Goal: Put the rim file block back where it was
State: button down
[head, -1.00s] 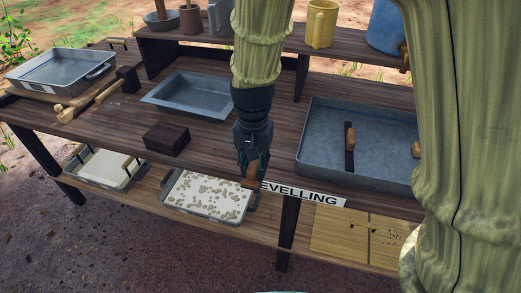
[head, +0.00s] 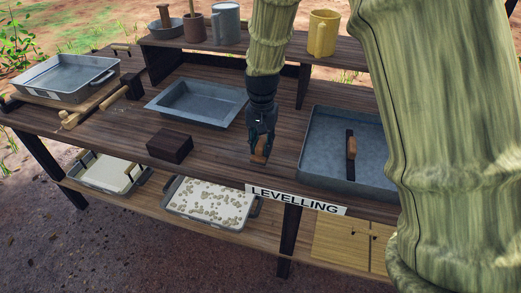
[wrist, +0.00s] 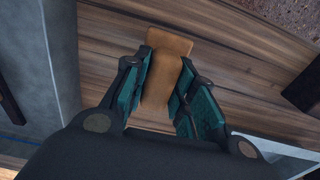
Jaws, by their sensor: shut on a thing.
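My gripper (head: 262,143) is shut on an orange-brown wooden block, which I take to be the rim file block (head: 260,152). The block is between the fingertips, over the bench top near its front edge, left of the large grey tray (head: 303,158). In the wrist view the block (wrist: 168,58) stands out past the teal finger pads, with bench planks behind it. Its lower end is partly hidden by the fingers. I cannot tell whether it touches the bench.
A dark block (head: 169,147) sits on the bench to the left. A blue-grey basin (head: 157,103) lies behind it. The LEVELLING label (head: 296,200) is on the front edge. My arm hides the right side.

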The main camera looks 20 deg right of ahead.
aim_at(262, 142)
jog(key=shift+f, duration=1.3)
jog(key=shift+f, duration=0.1)
jog(key=c, duration=1.2)
grip_release()
jog(key=shift+o, duration=0.2)
notch_tip(262, 142, up, 12)
jog(key=shift+r, duration=0.15)
